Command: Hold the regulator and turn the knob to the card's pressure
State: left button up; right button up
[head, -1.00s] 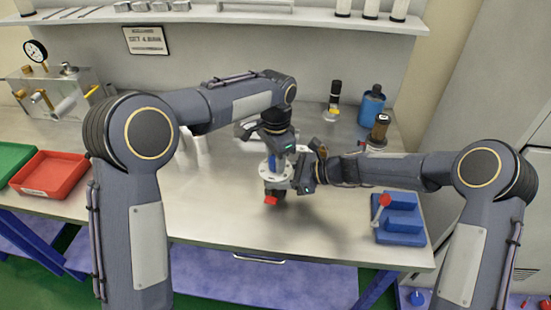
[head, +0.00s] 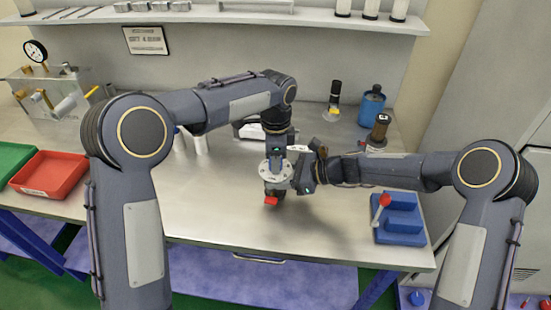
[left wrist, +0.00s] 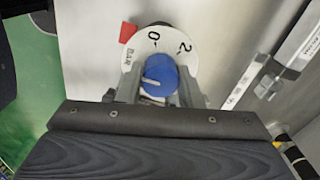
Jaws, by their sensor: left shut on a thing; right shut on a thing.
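The regulator (head: 272,187) is held above the middle of the bench, its red end (head: 271,200) facing the front. My left gripper (head: 275,160) points down from above and is shut on the blue knob (left wrist: 160,70), one finger on each side. The knob has a white pointer line. My right gripper (head: 287,183) comes in from the right and is shut on the regulator body. The card (head: 146,40) hangs on the back wall; its blurred text seems to read "SET 4 BAR".
A blue fixture with a red-knobbed lever (head: 400,222) sits at the right. A blue bottle (head: 371,106) and a dark-topped bottle (head: 380,128) stand behind. A red tray (head: 48,174) and a gauge unit (head: 55,88) are at the left. The front middle bench is clear.

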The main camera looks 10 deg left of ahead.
jog(key=shift+f, duration=0.25)
pick_arm(q)
jog(key=o, duration=1)
notch_tip(320, 180, up, 12)
jog(key=shift+r, duration=0.1)
pick_arm(e)
jog(key=o, duration=1)
jog(key=shift+r, duration=0.15)
